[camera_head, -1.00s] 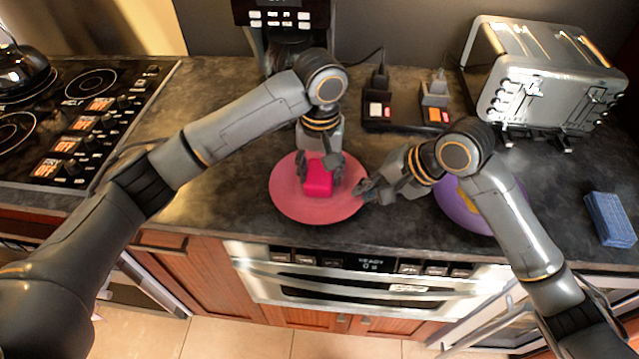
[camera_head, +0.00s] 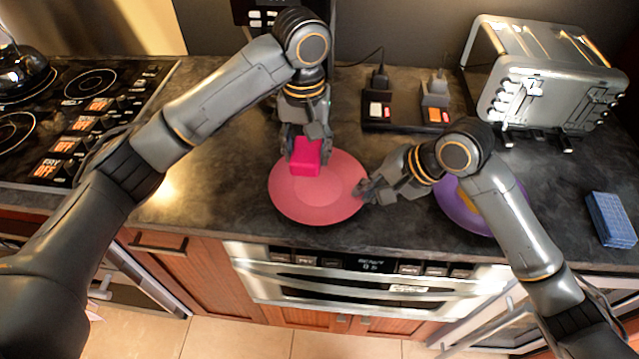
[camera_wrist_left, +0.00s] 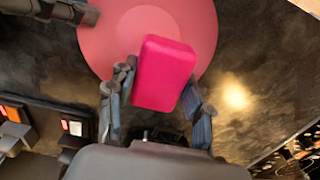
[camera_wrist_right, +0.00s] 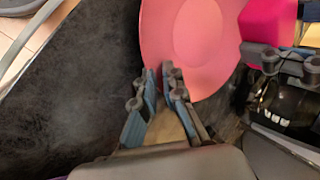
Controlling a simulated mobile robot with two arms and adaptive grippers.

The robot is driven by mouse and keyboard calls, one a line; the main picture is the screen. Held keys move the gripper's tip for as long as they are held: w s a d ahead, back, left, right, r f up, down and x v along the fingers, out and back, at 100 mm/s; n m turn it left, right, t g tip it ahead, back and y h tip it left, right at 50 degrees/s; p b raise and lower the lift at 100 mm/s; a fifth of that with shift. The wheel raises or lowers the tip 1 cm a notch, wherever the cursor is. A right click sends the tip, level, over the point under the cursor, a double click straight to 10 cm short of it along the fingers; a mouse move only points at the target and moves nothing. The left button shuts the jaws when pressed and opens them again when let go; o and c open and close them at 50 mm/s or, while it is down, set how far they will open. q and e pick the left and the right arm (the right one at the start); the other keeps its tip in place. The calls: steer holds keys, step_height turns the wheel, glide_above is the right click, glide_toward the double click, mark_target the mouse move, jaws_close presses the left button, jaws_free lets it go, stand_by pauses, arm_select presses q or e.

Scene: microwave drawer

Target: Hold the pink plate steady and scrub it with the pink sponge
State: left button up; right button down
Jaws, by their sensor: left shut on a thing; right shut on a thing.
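The pink plate (camera_head: 318,196) lies on the dark counter in the head view; it also shows in the left wrist view (camera_wrist_left: 100,45) and the right wrist view (camera_wrist_right: 190,50). My left gripper (camera_head: 306,150) is shut on the bright pink sponge (camera_head: 306,157), which is over the plate's far left part. The sponge fills the space between the fingers in the left wrist view (camera_wrist_left: 163,72). Whether it touches the plate is unclear. My right gripper (camera_head: 366,190) is shut on the plate's right rim, and the right wrist view shows its fingertips (camera_wrist_right: 163,72) close together at the edge.
A purple plate (camera_head: 462,212) with a yellow item is partly hidden under my right arm. A blue sponge (camera_head: 610,219) lies at the far right. A toaster (camera_head: 545,80), two small chargers, a coffee machine and a stove (camera_head: 75,110) surround the counter. Bare counter lies left of the plate.

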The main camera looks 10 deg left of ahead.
arm_select(q)
steer(key=a, duration=0.6)
steer(key=shift+a, duration=0.3)
arm_select(e)
steer(key=shift+f, duration=0.15)
steer(key=c, duration=1.4)
jaws_free()
steer(key=shift+o, duration=0.2)
steer(key=v, duration=1.2)
